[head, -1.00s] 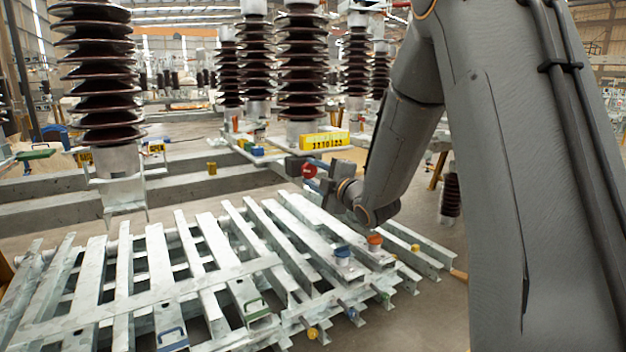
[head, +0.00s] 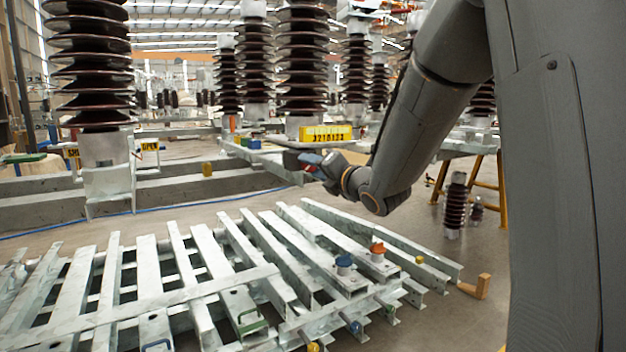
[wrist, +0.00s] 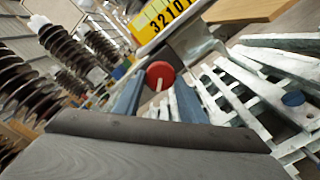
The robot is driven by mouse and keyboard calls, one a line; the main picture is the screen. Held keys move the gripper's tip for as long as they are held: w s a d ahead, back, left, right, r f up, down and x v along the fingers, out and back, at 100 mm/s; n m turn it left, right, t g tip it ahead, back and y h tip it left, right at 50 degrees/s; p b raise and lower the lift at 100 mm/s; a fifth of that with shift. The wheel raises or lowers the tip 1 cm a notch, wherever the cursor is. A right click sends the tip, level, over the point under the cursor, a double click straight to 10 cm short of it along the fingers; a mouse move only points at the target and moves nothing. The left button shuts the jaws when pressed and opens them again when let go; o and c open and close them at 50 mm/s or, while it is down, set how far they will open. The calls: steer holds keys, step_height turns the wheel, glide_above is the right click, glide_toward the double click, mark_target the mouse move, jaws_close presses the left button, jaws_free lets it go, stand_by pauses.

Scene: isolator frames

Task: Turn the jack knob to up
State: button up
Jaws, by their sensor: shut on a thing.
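A round red knob (wrist: 160,74) with a white mark sits just below a yellow number plate (wrist: 160,17) in the wrist view. The white mark runs toward the lower left of the knob's face there. My gripper (wrist: 159,90) has one blue-grey finger on each side of the knob and is shut on it. In the head view my gripper (head: 312,164) is at the knob under the yellow number plate (head: 326,133). There the fingers hide most of the knob, and only a little red shows.
Galvanized steel frames (head: 156,280) lie low in front, bearing a blue knob (head: 344,262), an orange knob (head: 378,249) and a green handle (head: 252,324).

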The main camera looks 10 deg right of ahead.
steer(key=n+b, duration=0.1)
steer(key=b, duration=0.1)
steer(key=n+b, duration=0.2)
steer(key=shift+w+f+n+b, duration=0.1)
steer(key=shift+f+n+b, duration=0.2)
steer(key=shift+b, duration=0.05)
steer(key=n+b, duration=0.3)
steer(key=b, duration=0.2)
steer(key=shift+d+r+n, duration=0.1)
steer(key=shift+n, duration=0.3)
steer(key=shift+b, duration=0.4)
steer(key=o, duration=1)
steer(key=shift+r, duration=0.1)
steer(key=shift+p+v, duration=1.3)
steer(key=shift+v, duration=2.65)
